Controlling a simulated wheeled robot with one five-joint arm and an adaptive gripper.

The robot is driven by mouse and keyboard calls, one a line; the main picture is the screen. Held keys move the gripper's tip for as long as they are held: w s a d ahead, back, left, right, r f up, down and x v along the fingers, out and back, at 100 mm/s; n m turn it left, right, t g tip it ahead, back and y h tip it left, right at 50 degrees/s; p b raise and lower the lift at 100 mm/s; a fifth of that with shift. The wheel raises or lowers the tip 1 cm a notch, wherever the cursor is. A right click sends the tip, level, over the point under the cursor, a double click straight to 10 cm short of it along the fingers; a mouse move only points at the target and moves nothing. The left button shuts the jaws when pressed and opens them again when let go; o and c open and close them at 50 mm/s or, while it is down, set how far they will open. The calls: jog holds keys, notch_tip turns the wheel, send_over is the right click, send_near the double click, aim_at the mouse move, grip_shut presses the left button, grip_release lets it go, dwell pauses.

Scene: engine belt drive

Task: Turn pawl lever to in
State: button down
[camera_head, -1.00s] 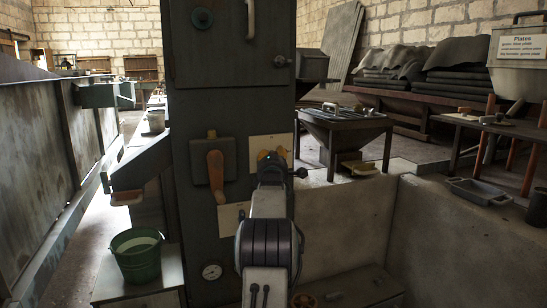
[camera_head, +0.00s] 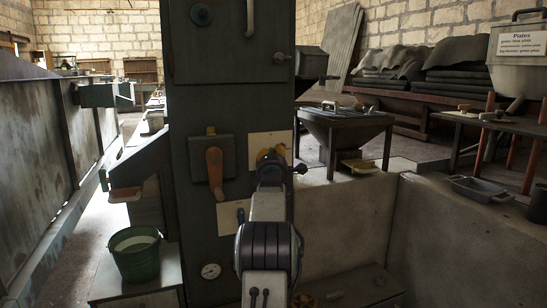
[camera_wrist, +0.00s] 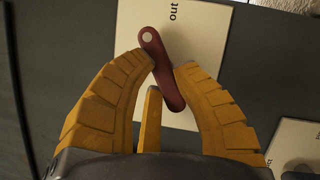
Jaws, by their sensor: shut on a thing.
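The pawl lever (camera_wrist: 166,77) is a short dark red bar with a pale round end at its upper left in the wrist view. It lies aslant over a cream plate (camera_wrist: 200,42) with the word "out" near the top edge. My gripper (camera_wrist: 165,66) has yellow ribbed fingers, one on each side of the lever, shut on it. In the head view my gripper (camera_head: 271,158) is at the cream plate (camera_head: 284,143) on the dark cabinet front. It hides the lever there.
The dark cabinet (camera_head: 230,115) carries an orange-brown handle (camera_head: 214,172) left of my gripper and a gauge (camera_head: 211,271) low down. A second cream plate (camera_wrist: 292,145) shows at the wrist view's lower right. A green bucket (camera_head: 137,258) stands at left.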

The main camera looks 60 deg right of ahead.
jog(key=shift+w+a+r, duration=0.1)
jog(key=shift+r, duration=0.2)
jog(key=c, duration=1.2)
grip_release()
jog(key=shift+w, duration=0.1)
jog(key=o, duration=0.3)
jog(key=shift+f, duration=0.2)
jog(key=shift+v, duration=6)
